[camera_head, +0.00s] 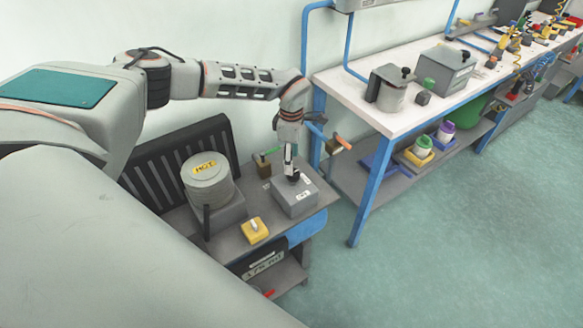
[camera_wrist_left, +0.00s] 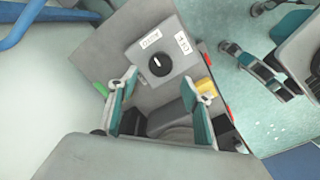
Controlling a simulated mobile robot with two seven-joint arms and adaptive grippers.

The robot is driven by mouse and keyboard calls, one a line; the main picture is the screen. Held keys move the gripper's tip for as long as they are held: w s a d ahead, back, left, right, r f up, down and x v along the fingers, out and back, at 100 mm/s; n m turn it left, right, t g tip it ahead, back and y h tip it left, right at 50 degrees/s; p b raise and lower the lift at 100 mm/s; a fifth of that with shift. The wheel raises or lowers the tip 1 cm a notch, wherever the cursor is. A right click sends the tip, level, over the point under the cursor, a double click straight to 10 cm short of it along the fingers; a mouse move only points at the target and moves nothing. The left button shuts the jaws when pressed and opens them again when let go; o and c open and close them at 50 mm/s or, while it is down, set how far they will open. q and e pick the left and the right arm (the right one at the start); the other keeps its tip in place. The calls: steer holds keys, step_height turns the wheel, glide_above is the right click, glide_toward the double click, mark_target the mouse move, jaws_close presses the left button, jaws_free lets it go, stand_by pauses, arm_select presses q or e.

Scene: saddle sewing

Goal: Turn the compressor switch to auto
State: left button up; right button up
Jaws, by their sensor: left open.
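The compressor switch is a round black knob (camera_wrist_left: 161,64) with a white mark on the top of a grey box (camera_wrist_left: 140,52). The mark points up and left in the left wrist view, toward the left of two white labels (camera_wrist_left: 151,40); the other label (camera_wrist_left: 183,43) is at upper right. Their lettering is too small to read surely. In the head view the grey box (camera_head: 294,199) stands on a small bench. My left gripper (camera_head: 290,165) points down over the knob. In its wrist view the fingers (camera_wrist_left: 168,90) are open, apart, with the knob ahead of them.
A grey cylinder with a yellow label (camera_head: 208,180) and a yellow box with a light knob (camera_head: 254,230) stand left of the switch box. A padlock-like brown block (camera_head: 263,167) is behind it. A long white workbench (camera_head: 385,120) stands to the right. Green floor (camera_head: 450,230) is clear.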

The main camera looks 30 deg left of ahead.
arm_select(q)
step_height(320, 180, up, 6)
steer(key=shift+r, duration=0.2)
stand_by(0.5)
